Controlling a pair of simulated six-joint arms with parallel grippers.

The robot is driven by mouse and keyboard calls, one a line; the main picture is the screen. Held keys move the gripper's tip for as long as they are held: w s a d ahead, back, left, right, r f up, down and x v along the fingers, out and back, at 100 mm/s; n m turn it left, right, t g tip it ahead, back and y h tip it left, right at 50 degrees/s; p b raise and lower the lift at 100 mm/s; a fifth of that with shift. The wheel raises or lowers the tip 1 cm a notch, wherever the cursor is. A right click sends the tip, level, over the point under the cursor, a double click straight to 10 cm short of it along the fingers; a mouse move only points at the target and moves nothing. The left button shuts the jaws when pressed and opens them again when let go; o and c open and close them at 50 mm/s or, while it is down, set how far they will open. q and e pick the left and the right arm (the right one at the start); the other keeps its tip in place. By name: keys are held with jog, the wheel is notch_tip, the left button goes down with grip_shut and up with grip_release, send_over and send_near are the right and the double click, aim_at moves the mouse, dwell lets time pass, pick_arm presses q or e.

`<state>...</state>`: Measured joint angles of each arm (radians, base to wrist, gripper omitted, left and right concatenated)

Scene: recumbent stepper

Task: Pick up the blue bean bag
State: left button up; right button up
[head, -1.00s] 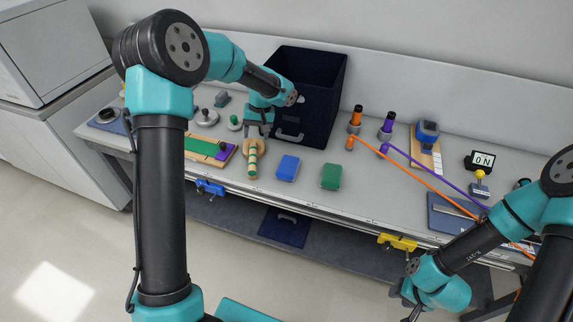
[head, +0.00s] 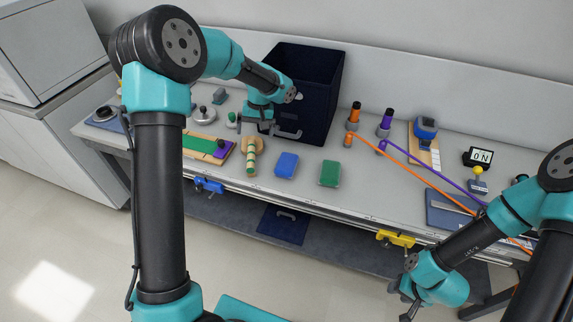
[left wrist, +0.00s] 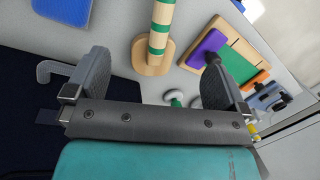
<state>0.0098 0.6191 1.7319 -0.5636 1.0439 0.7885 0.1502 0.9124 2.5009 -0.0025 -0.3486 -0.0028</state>
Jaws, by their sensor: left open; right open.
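The blue bean bag (head: 286,165) lies on the bench top in front of the dark bin, left of a green bean bag (head: 330,173). A blue patch, probably the same bag (left wrist: 68,10), is cut off at the top left of the left wrist view. My left gripper (head: 266,128) is open and empty, above the bench beside the bin's front, behind and left of the blue bag and apart from it. Its spread fingers show in the left wrist view (left wrist: 158,75). My right gripper (head: 406,302) is open at the lower right, in front of the bench and partly hidden.
The dark bin (head: 303,85) with a handle stands at the back. A wooden stand with a green-striped post (head: 251,160) is left of the blue bag. Orange (head: 354,115) and purple (head: 385,121) handles with bands stand right. Blue (head: 209,186) and yellow (head: 396,238) clamps sit at the front edge.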

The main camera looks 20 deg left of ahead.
pick_arm(q)
jog(key=d+r+m+t+h, duration=0.1)
jog(key=d+r+m, duration=0.3)
jog(key=d, duration=0.7)
jog(key=shift+d+r+t+h, duration=0.15)
jog(key=shift+r+t+h, duration=0.2)
jog(key=shift+r, duration=0.4)
send_over(287, 162)
notch_tip(287, 162, down, 12)
jog(key=shift+f, duration=0.15)
jog(key=shift+f, duration=2.6)
jog(key=c, duration=1.1)
